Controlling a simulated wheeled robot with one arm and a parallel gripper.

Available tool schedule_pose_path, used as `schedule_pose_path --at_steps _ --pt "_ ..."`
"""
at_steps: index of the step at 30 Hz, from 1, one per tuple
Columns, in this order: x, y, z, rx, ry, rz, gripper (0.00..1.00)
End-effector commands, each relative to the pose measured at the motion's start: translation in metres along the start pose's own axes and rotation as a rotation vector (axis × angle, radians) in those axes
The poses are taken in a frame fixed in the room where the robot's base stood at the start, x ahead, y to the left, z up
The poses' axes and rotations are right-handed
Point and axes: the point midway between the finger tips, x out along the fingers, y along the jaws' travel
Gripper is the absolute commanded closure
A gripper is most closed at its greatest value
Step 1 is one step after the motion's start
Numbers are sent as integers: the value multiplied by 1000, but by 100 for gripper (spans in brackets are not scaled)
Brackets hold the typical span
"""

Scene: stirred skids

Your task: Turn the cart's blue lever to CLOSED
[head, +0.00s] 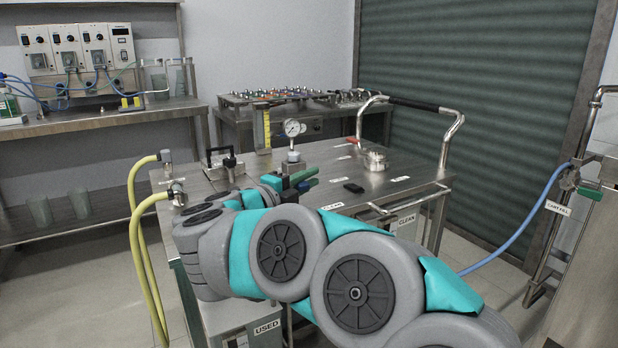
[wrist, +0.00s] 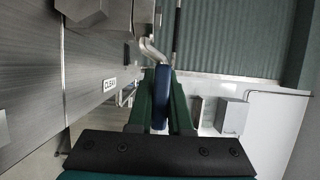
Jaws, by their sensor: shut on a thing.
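The steel cart (head: 375,187) stands in front of me in the head view, with its top partly behind my arm. My gripper (head: 301,179) shows as green fingers near the middle of the cart. In the wrist view, my gripper (wrist: 162,78) has a green finger on each side of the blue lever (wrist: 162,98) and is shut on it. The lever runs lengthwise between the fingers, with a bent metal piece beyond its far end. In the head view the lever is hidden, and I cannot read an OPEN or CLOSED mark.
A pressure gauge (head: 292,128) stands just behind my gripper. A clamp with a black handle (head: 222,161) and yellow hoses (head: 135,215) are at the cart's left. A push handle (head: 452,140) rises there.

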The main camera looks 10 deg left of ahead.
Motion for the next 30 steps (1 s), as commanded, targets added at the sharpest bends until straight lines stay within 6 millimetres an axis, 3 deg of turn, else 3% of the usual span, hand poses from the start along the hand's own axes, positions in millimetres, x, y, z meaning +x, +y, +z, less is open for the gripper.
schedule_pose_path --at_steps 7,8,15,24,30 --pt "-1 -1 2 1 -7 -3 100" --pt "-1 -1 2 1 -7 -3 80" --pt "0 -1 1 0 -5 -2 53" --pt "-3 0 1 1 -4 -1 52" --pt "-28 1 2 1 -9 -1 52"
